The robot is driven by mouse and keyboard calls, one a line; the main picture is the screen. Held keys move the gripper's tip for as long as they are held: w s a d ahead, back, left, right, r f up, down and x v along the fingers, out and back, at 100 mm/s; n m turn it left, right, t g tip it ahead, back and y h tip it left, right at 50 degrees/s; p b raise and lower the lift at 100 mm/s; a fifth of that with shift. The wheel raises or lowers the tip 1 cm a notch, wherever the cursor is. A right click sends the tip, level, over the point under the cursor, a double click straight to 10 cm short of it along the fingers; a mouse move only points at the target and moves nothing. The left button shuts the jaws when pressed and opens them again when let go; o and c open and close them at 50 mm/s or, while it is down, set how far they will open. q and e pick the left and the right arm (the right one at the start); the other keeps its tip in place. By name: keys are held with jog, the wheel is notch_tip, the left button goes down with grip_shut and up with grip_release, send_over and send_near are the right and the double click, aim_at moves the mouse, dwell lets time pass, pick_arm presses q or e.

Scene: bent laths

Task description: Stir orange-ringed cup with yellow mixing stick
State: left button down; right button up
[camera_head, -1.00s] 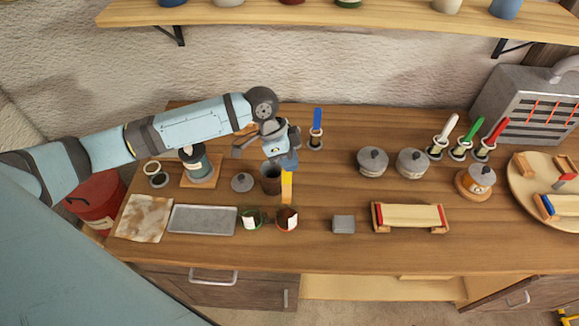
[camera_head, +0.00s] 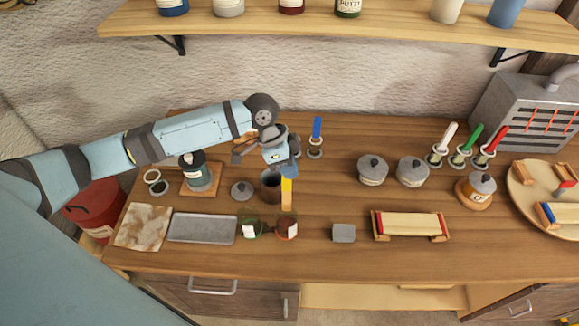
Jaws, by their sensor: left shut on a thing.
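The yellow mixing stick (camera_head: 287,196) hangs about upright from my left gripper (camera_head: 288,172), which is shut on its upper part. The orange-ringed cup (camera_head: 287,228) stands near the front of the bench. The stick's lower end shows just above this cup in the picture, apart from its rim. A dark cup (camera_head: 268,190) stands left of the stick, partly hidden by the gripper. A green-ringed cup (camera_head: 250,229) stands left of the orange-ringed one. My right gripper is not in view.
A grey tray (camera_head: 202,229) lies left of the cups and a grey block (camera_head: 343,233) to their right. A small lidded pot (camera_head: 242,191) is near the dark cup. A blue-handled tool (camera_head: 317,130) stands behind.

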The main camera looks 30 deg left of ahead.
pick_arm(q)
jog(key=shift+r, duration=0.15)
jog(key=shift+r, duration=2.4)
